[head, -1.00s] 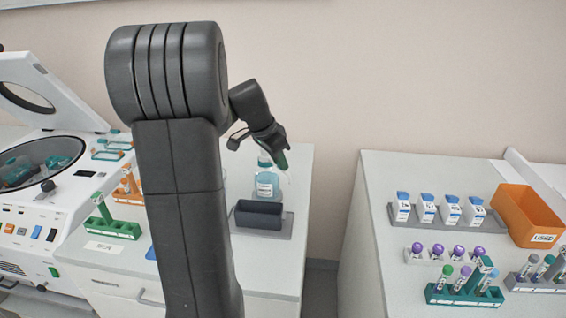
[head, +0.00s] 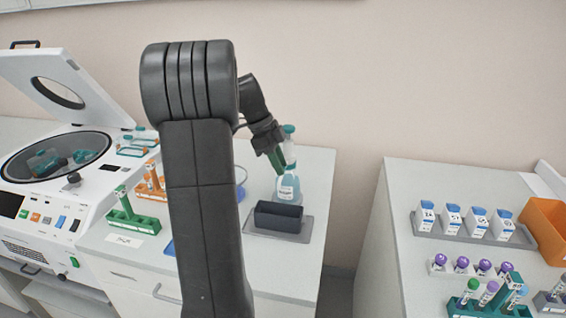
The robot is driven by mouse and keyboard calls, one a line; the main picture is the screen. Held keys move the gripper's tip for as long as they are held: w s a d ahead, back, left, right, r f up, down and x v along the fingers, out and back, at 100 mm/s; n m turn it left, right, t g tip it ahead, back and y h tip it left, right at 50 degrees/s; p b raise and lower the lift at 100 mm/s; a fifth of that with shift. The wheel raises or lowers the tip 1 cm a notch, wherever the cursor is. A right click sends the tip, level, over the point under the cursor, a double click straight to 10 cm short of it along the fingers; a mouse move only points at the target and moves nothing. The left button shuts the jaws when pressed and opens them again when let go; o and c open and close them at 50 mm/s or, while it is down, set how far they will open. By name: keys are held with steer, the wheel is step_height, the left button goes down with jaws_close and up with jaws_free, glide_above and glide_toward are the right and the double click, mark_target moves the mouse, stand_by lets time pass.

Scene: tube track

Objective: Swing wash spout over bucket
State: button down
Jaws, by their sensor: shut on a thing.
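The wash bottle (head: 289,188), clear with pale blue liquid, a white label and a teal cap, stands upright on the left bench. My gripper (head: 277,160) points down just left of its neck, with green at the fingertips. It is shut on the wash spout, but the fingers hide the spout and the contact. A blue-rimmed round vessel (head: 242,183), possibly the bucket, shows left of the bottle, mostly hidden behind my arm. A dark open box (head: 278,217) sits on a grey tray in front of the bottle.
An open centrifuge (head: 88,205) is on the left. A green tube rack (head: 133,221) and an orange rack (head: 151,186) stand beside it. The right bench (head: 400,260) holds white bottles, tube racks and an orange bin (head: 545,228). A gap separates the benches.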

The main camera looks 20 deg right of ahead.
steer(key=shift+w, duration=0.1)
stand_by(0.4)
steer(key=c, duration=1.2)
jaws_free()
steer(key=shift+a, duration=0.1)
steer(key=shift+r, duration=0.1)
steer(key=v, duration=1.3)
steer(key=shift+r, duration=0.35)
steer(key=shift+w, duration=0.1)
